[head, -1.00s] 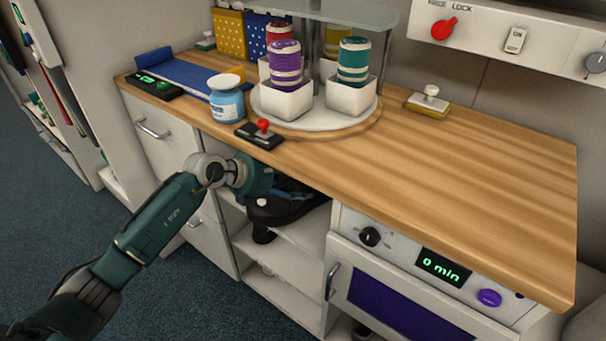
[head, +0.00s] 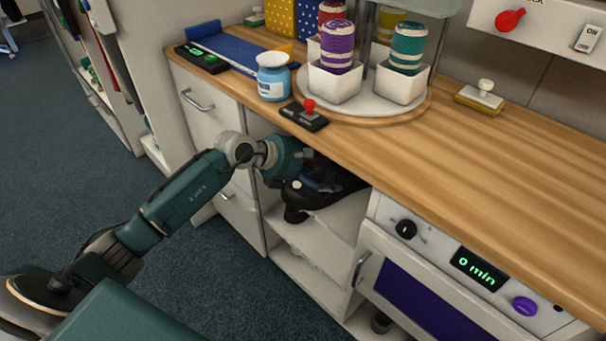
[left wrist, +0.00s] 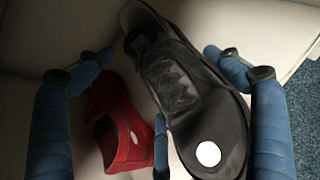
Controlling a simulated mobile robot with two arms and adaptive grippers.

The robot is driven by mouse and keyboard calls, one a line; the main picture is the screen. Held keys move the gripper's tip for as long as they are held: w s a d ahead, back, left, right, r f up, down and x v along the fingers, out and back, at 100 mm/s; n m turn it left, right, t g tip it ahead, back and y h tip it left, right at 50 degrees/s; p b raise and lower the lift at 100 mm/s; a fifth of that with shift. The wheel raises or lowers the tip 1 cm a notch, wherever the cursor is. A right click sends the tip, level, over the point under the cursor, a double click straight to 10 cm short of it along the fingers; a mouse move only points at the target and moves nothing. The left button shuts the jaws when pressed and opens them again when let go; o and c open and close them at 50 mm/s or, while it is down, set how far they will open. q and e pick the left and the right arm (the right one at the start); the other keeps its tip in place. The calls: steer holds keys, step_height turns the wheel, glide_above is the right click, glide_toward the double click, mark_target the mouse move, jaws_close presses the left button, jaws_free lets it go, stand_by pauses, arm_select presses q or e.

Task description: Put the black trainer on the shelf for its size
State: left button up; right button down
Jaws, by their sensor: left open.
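The black trainer (left wrist: 185,85) lies in the left wrist view on a pale shelf surface, its laces showing and a white round spot on its toe. A red shoe (left wrist: 120,125) lies close beside it on the left. My left gripper (left wrist: 160,62) is open, with blue fingers spread on both sides of the black trainer and a third finger between the two shoes. In the head view my left gripper (head: 318,178) reaches into the open compartment under the worktop. Dark shapes there are hard to tell apart. My right gripper is not in view.
The wooden worktop (head: 500,165) overhangs the compartment. Below it is another white shelf (head: 305,275). Drawers (head: 205,120) stand to the left and an oven (head: 440,300) to the right. A red-knobbed switch (head: 308,112) and blue-white jar (head: 273,78) sit above the opening.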

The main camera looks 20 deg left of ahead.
mark_target(295, 187)
arm_select(q)
steer(key=s+a, duration=0.1)
steer(key=s, duration=0.1)
steer(key=s+a, duration=0.2)
steer(key=s, duration=0.1)
steer(key=s+a, duration=0.2)
steer(key=shift+s+a+f, duration=0.1)
steer(key=shift+s+a, duration=0.05)
steer(key=shift+a, duration=0.05)
steer(key=shift+s+a, duration=0.35)
steer(key=shift+s, duration=0.2)
